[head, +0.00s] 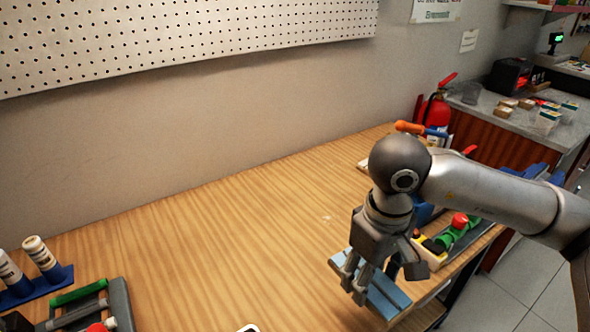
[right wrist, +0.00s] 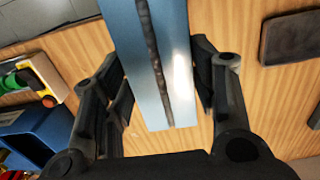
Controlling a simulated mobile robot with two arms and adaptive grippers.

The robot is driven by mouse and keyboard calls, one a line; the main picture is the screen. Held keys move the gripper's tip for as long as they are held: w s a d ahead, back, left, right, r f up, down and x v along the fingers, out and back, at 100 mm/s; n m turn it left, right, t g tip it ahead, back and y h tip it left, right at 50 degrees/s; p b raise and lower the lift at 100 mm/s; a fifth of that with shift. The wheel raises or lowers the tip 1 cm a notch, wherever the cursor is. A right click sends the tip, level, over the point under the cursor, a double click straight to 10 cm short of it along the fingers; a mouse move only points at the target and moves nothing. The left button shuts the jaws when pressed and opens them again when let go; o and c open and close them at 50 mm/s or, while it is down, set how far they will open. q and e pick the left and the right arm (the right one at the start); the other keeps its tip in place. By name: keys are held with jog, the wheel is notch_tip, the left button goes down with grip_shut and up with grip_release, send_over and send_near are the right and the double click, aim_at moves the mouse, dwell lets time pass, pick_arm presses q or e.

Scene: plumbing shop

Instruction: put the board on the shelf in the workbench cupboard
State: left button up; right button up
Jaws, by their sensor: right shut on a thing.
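The board (head: 393,293) is light blue with a dark lengthwise stripe. In the head view it is in my right gripper (head: 373,277), over the right front edge of the wooden workbench (head: 230,240). In the right wrist view the board (right wrist: 180,70) runs up between the two dark fingers, which are shut on it. I cannot tell whether the board touches the benchtop. My left gripper is not in view. The cupboard's inside and its shelf do not show.
Right of the gripper, a tray (head: 460,237) holds coloured parts beside a blue bin (right wrist: 45,135). A bottle rack (head: 45,277) and a dark tray (head: 122,305) stand at the left. A fire extinguisher (head: 436,110) is behind. The middle benchtop is clear.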

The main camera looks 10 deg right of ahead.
jog(key=f+m, duration=0.1)
jog(key=f, duration=0.1)
jog(key=a+f+m, duration=0.1)
jog(key=f, duration=0.1)
jog(key=f+m, duration=0.2)
jog(key=shift+s+a+f, duration=0.2)
jog(key=shift+s+f, duration=0.15)
dwell(0.8)
